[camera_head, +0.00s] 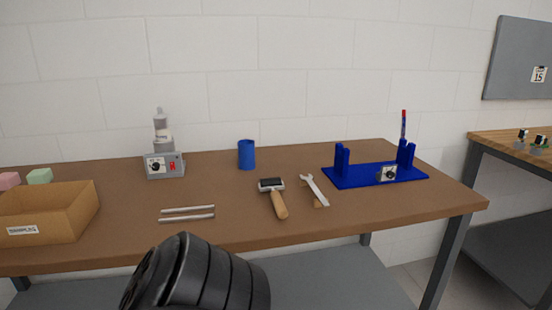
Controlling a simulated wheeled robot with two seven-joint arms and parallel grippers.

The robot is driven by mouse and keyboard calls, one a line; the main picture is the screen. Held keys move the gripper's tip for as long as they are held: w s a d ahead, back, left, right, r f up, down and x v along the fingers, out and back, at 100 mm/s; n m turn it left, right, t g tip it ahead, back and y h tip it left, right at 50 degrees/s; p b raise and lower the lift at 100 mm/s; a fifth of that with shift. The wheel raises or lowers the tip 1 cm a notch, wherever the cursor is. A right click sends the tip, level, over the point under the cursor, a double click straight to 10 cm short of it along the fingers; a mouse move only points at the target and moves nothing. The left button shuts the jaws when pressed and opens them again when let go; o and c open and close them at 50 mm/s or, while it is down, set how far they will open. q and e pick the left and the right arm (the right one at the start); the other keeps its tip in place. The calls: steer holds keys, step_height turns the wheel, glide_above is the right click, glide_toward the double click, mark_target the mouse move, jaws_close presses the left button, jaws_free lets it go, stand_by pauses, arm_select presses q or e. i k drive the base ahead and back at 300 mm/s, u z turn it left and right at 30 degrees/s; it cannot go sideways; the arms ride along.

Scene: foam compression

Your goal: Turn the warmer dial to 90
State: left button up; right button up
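Two dials show in the head view. A metal and white piece (160,128) stands on top of this device. The other dial (389,174) is on a small grey box at the front of a blue stand (350,181), to the right. The frame does not show which one is the warmer, and the dial markings are too small to read. Neither of my grippers is in view. A black ribbed part of my own body rises at the bottom.
An open cardboard box (75,222) is at the left, with pink and green blocks behind it. Two metal rods (187,218), a blue cylinder (246,155), a wooden-handled roller (277,205) and a wrench (316,191) lie or stand on the brown table (120,210).

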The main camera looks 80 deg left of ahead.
mark_target(155, 167)
steer(key=u, duration=2.25)
